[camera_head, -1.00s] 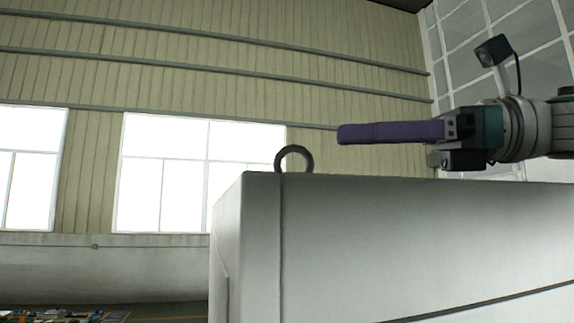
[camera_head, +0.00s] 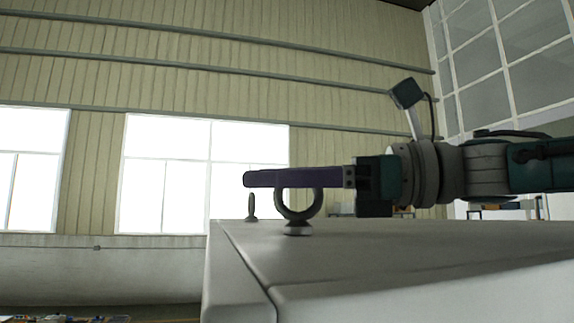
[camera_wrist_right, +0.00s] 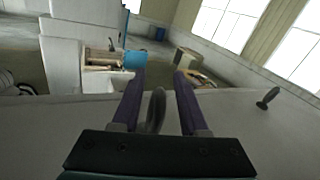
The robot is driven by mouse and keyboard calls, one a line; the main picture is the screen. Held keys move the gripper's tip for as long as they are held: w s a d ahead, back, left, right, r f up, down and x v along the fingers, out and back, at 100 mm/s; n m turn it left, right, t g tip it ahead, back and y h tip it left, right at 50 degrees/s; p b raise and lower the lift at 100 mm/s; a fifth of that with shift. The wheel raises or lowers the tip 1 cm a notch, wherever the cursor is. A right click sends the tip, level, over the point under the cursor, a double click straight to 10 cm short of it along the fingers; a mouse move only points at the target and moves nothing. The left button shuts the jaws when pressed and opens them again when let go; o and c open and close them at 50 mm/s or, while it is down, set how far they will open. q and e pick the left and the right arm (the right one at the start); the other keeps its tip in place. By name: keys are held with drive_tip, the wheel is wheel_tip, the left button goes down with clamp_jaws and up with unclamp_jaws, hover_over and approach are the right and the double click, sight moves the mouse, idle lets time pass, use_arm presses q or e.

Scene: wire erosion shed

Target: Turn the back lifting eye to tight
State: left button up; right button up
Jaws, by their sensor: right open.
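Two dark metal lifting eyes stand upright on a pale machine top. The nearer lifting eye (camera_head: 298,229) is a large ring on a round collar. The farther lifting eye (camera_head: 251,212) looks smaller and almost edge-on; it shows at the right of the wrist view (camera_wrist_right: 267,98). I cannot tell by label which is the back one. My right gripper (camera_head: 250,179) reaches in from the right with purple fingers level across the nearer ring's top. In the wrist view its fingers are open, with that ring (camera_wrist_right: 156,110) between them and a gap on each side. My left gripper is out of view.
The pale machine top (camera_head: 400,245) is flat and clear around the eyes. Its left edge drops away beside them. Large windows (camera_head: 205,170) and a ribbed wall stand behind. The wrist view shows a blue bin (camera_wrist_right: 135,60) and pale cabinets beyond the edge.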

clamp_jaws()
idle(0.3)
drive_tip(key=shift+w, duration=0.1)
